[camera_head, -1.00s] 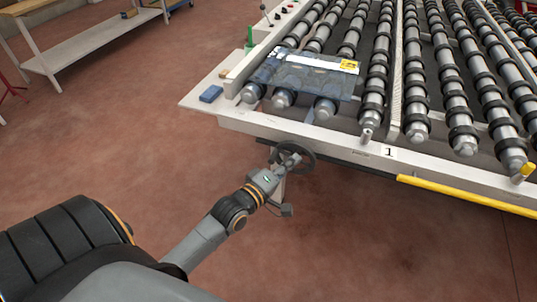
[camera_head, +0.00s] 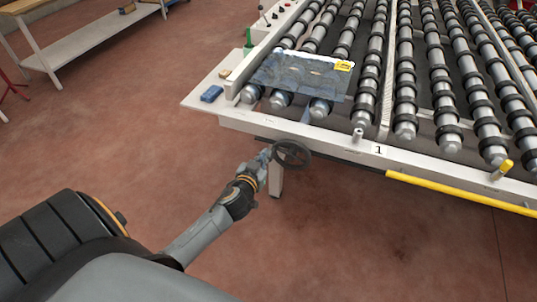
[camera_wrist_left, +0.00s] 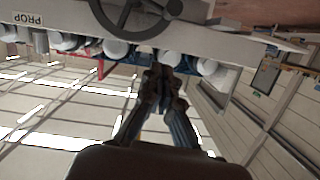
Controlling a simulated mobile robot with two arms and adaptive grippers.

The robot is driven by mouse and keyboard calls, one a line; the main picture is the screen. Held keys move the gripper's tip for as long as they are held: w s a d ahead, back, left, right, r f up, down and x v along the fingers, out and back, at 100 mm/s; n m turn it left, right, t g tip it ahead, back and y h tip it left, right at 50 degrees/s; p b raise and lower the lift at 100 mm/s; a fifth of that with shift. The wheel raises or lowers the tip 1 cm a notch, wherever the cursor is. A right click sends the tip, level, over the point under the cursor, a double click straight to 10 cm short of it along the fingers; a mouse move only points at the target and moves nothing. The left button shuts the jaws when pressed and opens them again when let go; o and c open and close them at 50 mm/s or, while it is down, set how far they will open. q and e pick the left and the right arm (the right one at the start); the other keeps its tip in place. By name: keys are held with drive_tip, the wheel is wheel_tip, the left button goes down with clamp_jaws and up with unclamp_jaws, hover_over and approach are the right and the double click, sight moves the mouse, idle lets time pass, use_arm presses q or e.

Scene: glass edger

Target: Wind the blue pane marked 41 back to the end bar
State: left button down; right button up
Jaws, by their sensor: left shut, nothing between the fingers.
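The blue pane (camera_head: 298,75) lies flat across the rollers at the near left corner of the roller bed. It has a white strip and a yellow label (camera_head: 344,66), whose marking is too small to read. A dark handwheel (camera_head: 291,153) sits below the bed's front edge; it also shows at the top of the left wrist view (camera_wrist_left: 135,14). My left gripper (camera_head: 266,154) is shut and empty, just left of the handwheel. In the left wrist view its closed fingers (camera_wrist_left: 160,82) point toward the wheel and look apart from it. My right gripper is not in view.
The bed's pale front rail (camera_head: 335,146) carries a plate marked 1 (camera_head: 377,149). A yellow bar (camera_head: 450,192) runs along the rail at right. A blue block (camera_head: 212,93) lies on the left corner ledge. A bench (camera_head: 95,45) stands at far left; the floor between is clear.

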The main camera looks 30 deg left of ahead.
sight(272, 150)
use_arm(q)
drive_tip(key=x, duration=0.5)
drive_tip(key=shift+r, duration=0.1)
wheel_tip(272, 150, down, 3)
drive_tip(key=shift+b, duration=0.3)
drive_tip(key=shift+a+f, duration=0.15)
drive_tip(key=shift+f, duration=0.45)
drive_tip(key=shift+s+f+n+b, duration=0.1)
drive_tip(key=shift+f+n+b, duration=0.05)
drive_tip(key=shift+n+b, duration=0.2)
drive_tip(key=shift+a+f+n+h, duration=0.2)
drive_tip(key=shift+f+n+h, duration=0.05)
drive_tip(key=shift+h, duration=0.05)
drive_tip(key=shift+a+f+b, duration=0.15)
drive_tip(key=shift+f+b, duration=0.05)
drive_tip(key=shift+b, duration=0.25)
drive_tip(key=shift+s+a+f+n+h+b, duration=0.1)
drive_tip(key=shift+a+f+n+h+b, duration=0.15)
drive_tip(key=shift+f+n, duration=0.35)
drive_tip(key=shift+s+a+f+n+h+b, duration=0.15)
drive_tip(key=shift+a+f+n+b, duration=0.1)
drive_tip(key=shift+f+n, duration=0.3)
